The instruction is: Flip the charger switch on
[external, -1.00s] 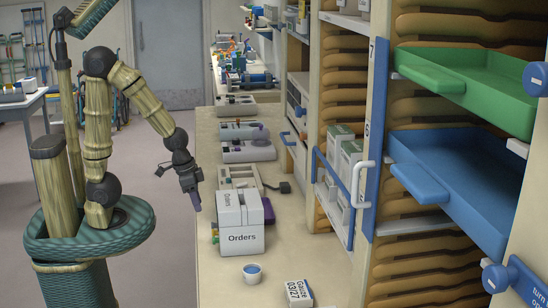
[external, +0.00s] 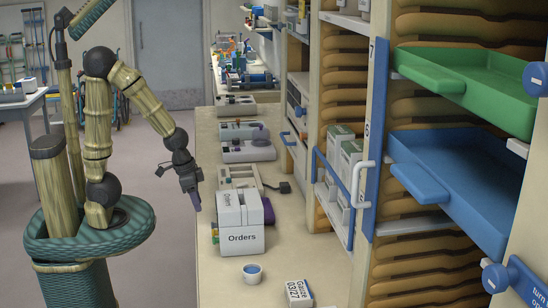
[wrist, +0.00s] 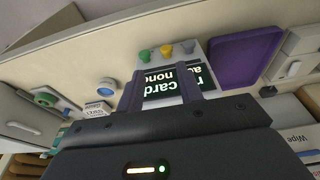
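I cannot make out a part that is clearly the charger switch. My gripper (external: 195,201) hangs beside the front edge of the counter, left of the white Orders box (external: 243,238). In the wrist view my gripper's two purple fingers (wrist: 168,85) stand apart with nothing between them. Beyond them is a device with a lit screen (wrist: 162,88), partly hidden by the fingers, and with yellow, green and grey knobs (wrist: 166,51). A black block with a cord (external: 285,187) lies on the counter behind the Orders box.
The counter (external: 222,285) also holds a small cup (external: 252,272), a gauze box (external: 299,292) and several grey devices (external: 248,150) farther back. A purple tray (wrist: 246,56) shows in the wrist view. Shelves with a blue tray (external: 455,185) stand at right. The floor left of the counter is open.

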